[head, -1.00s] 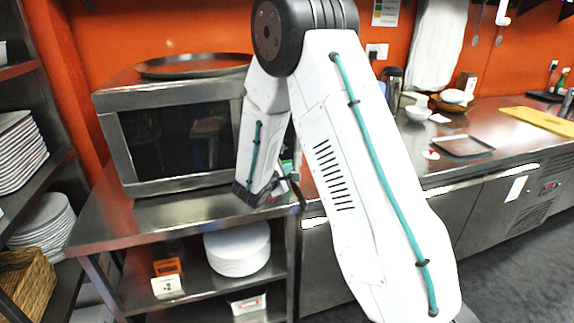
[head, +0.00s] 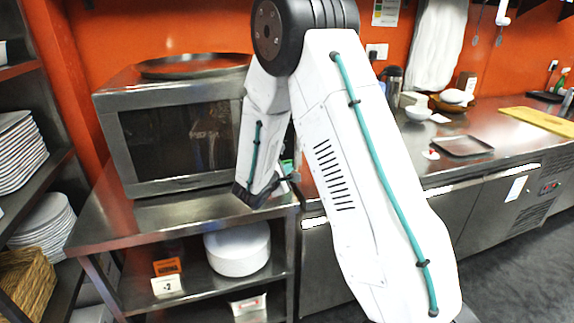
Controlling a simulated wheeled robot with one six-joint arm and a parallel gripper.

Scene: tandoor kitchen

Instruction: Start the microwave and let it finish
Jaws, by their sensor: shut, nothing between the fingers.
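The microwave (head: 120,165) is a steel box with a dark glass door, standing on the steel table at left. Its door is shut. A brownish glow and a pale shape show behind the glass. My arm covers the microwave's right side, so its controls are hidden. My gripper (head: 294,183) is small and partly hidden at the end of my arm, just right of the microwave's lower front corner. It is shut and empty. Whether it touches the microwave cannot be seen.
A round dark tray (head: 195,66) lies on top of the microwave. White plates (head: 238,250) and small labelled boxes sit on the shelf below. Plate racks (head: 40,225) stand at far left. A steel counter (head: 490,135) with a tray and yellow board runs to the right.

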